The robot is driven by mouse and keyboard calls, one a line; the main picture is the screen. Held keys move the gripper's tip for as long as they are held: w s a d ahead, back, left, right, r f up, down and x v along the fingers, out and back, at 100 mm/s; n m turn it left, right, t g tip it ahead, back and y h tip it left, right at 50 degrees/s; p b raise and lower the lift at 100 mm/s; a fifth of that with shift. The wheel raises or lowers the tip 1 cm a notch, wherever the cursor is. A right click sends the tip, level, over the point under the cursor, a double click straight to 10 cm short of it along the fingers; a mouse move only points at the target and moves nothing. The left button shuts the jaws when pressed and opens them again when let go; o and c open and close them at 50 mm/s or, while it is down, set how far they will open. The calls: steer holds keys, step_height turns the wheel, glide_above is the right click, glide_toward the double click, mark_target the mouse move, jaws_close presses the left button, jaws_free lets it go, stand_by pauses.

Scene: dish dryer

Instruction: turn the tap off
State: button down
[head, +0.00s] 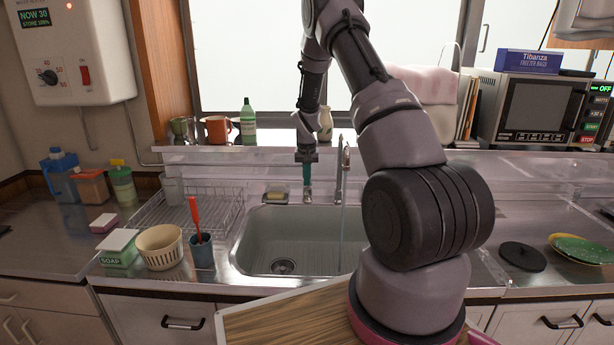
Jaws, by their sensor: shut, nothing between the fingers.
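The metal tap (340,172) stands upright at the back edge of the steel sink (268,232), right of the basin's middle. A thin line of water (341,235) runs down from it into the basin. My gripper (307,180) points down just left of the tap, with a visible gap between them. Its teal fingers are shut and empty. A small metal fitting (307,196) is at the fingertips; I cannot tell whether they touch it. My arm hides the right side of the sink.
A wire dish rack (190,212), a cream basket (160,247) and a blue cup (202,250) stand left of the sink. A green bottle (248,121) and an orange mug (217,130) stand on the sill behind. A soap dish (275,197) lies left of my gripper.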

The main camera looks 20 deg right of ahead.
mark_target(307, 188)
steer(key=shift+s+a+f, duration=0.15)
steer(key=shift+s+f, duration=0.2)
steer(key=shift+f, duration=0.35)
steer(key=shift+s+a+f, duration=0.15)
steer(key=shift+s+f, duration=0.2)
steer(key=shift+f, duration=0.3)
